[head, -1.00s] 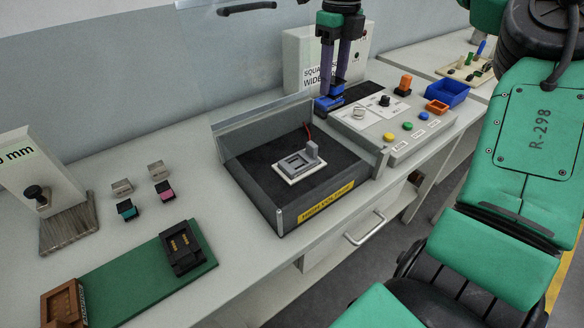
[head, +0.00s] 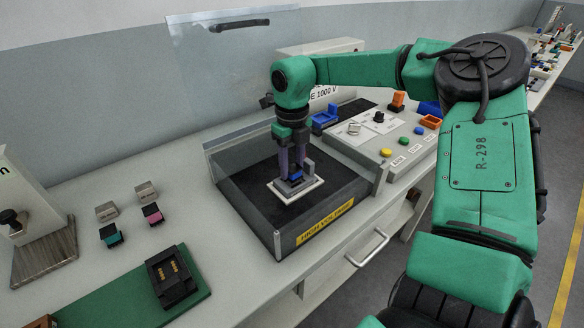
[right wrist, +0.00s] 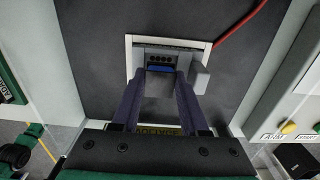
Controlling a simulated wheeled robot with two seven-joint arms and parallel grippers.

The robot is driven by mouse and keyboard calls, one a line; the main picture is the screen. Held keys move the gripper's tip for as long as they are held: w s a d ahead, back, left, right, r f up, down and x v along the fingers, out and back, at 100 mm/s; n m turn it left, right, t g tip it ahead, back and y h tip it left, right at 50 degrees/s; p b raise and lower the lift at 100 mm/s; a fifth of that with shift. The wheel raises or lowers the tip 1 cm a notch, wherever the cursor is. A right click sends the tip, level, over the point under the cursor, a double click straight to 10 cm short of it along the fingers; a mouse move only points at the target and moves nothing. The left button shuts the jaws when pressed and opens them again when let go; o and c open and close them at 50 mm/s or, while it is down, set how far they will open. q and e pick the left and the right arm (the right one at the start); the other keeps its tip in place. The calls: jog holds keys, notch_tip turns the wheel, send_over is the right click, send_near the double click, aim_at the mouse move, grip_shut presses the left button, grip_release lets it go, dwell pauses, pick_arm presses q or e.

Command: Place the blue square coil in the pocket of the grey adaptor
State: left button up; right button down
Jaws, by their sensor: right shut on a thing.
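The grey adaptor (head: 309,168) sits on a white base plate in the middle of the dark open box. It also shows in the right wrist view (right wrist: 199,80), with an upright block on its right side. My right gripper (head: 294,179) points straight down over the adaptor and is shut on the blue square coil (head: 296,176). In the right wrist view the coil (right wrist: 160,69) is a thin blue strip between the fingertips, at the adaptor. The fingers hide most of the coil and pocket, so I cannot tell whether it is seated. My left gripper is not in view.
The box (head: 250,212) has a clear raised lid (head: 215,70) with a black handle behind my arm. A red wire (right wrist: 240,24) runs from the adaptor. A button panel (head: 378,138) stands to the right. Teal and pink connectors and a green board (head: 115,290) lie left.

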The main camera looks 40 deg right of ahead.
aim_at(292, 167)
jog(key=shift+w+f, duration=0.1)
jog(key=shift+f, duration=0.5)
jog(key=c, duration=0.7)
grip_release()
notch_tip(292, 167, up, 12)
jog(key=shift+b, duration=0.3)
